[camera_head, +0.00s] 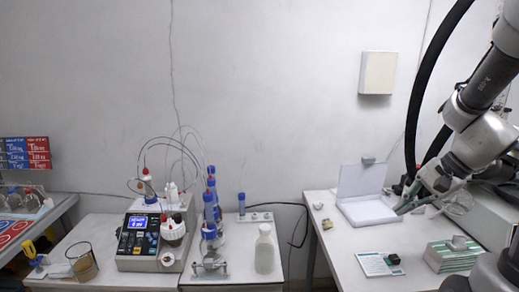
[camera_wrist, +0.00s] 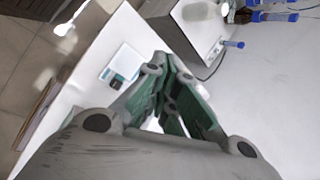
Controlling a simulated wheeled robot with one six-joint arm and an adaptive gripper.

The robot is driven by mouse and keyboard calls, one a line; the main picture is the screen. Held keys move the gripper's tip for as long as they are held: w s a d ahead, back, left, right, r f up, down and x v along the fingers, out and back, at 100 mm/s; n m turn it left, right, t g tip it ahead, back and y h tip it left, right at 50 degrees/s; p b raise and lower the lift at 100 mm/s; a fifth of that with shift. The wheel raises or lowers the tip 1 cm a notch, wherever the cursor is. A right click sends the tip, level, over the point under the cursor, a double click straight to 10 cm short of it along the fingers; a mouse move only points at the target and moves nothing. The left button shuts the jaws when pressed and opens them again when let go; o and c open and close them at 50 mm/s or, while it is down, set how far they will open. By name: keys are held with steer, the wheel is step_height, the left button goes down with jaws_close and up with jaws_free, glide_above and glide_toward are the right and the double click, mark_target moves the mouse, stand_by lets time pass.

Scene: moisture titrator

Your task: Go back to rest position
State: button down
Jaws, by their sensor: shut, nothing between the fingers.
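In the wrist view the green-padded fingers (camera_wrist: 165,75) come together at the upper middle.
The white box (camera_head: 366,212) stands open on the right table (camera_head: 345,262). A card with a small dark item (camera_head: 380,263) and green-white boxes (camera_head: 452,254) lie nearer. A white bottle (camera_head: 264,250) and blue-capped tubes (camera_head: 210,205) stand on the middle bench.

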steer(key=s+r+n+t+h, duration=0.1)
steer(key=s+r+n+h, duration=0.4)
steer(key=s+r+n, duration=0.5)
steer(key=shift+s+a+r+n, duration=0.35)
steer(key=shift+s+n, duration=0.55)
steer(key=shift+s, duration=0.95)
